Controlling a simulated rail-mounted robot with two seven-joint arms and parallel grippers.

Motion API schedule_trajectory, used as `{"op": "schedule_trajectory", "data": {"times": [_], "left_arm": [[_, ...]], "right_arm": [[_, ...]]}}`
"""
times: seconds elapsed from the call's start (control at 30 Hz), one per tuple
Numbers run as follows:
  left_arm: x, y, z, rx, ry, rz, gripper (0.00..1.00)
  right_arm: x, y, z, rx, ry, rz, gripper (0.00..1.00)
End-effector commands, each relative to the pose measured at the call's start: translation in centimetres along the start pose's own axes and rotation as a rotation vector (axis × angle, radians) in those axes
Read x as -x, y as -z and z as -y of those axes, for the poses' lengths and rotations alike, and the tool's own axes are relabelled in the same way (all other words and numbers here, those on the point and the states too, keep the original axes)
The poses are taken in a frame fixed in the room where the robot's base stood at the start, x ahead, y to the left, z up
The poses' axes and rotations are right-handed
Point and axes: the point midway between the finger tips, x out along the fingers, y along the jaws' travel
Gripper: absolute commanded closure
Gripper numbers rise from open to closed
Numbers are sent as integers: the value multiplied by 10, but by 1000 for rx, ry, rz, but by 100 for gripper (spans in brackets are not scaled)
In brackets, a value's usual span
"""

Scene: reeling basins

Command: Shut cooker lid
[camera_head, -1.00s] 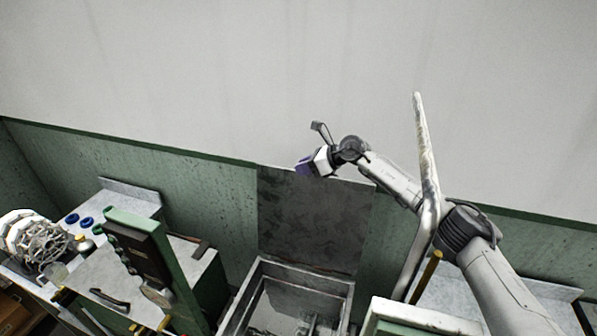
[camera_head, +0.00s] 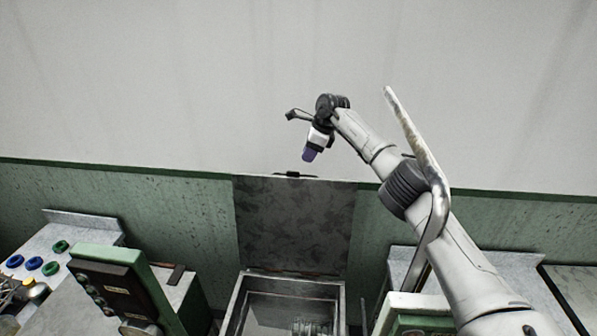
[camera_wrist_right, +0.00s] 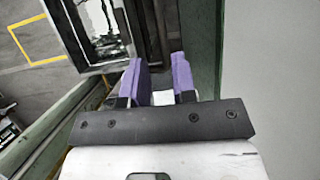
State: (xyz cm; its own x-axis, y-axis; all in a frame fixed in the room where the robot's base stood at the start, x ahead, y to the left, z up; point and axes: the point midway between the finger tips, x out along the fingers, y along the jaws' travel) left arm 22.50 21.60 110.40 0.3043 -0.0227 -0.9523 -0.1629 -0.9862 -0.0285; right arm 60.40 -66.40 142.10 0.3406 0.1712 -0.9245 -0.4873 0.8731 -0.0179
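The cooker lid (camera_head: 295,222) is a dark grey mottled panel standing upright against the green wall, behind the open cooker basin (camera_head: 236,302). A small dark handle (camera_head: 293,175) shows at its top edge. My right gripper (camera_head: 309,155) has purple fingers pointing down, just above the lid's top edge in the head view. I cannot tell whether it touches. In the right wrist view the two purple fingers (camera_wrist_right: 160,82) are parted with nothing clearly held between them. The open basin also shows at the upper left there (camera_wrist_right: 78,35). My left gripper is not in view.
A green-framed control panel (camera_head: 115,275) stands left of the basin, beside a grey counter with blue and green round knobs (camera_head: 33,262). Another grey counter (camera_head: 520,268) lies to the right. The wall (camera_head: 180,80) is close behind the lid.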

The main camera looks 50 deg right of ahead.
Motion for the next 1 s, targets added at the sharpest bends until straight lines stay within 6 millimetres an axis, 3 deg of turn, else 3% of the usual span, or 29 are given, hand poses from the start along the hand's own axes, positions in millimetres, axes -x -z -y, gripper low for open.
{"op": "schedule_trajectory", "data": {"times": [0.2,0.43,0.63,1.0], "left_arm": [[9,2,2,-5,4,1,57],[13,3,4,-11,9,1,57],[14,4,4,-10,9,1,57],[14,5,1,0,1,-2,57]], "right_arm": [[-39,-1,0,-2,-3,0,75],[-68,-1,0,-1,-2,1,75],[-79,-1,0,-1,0,2,75],[-81,-1,0,0,0,2,77]]}}
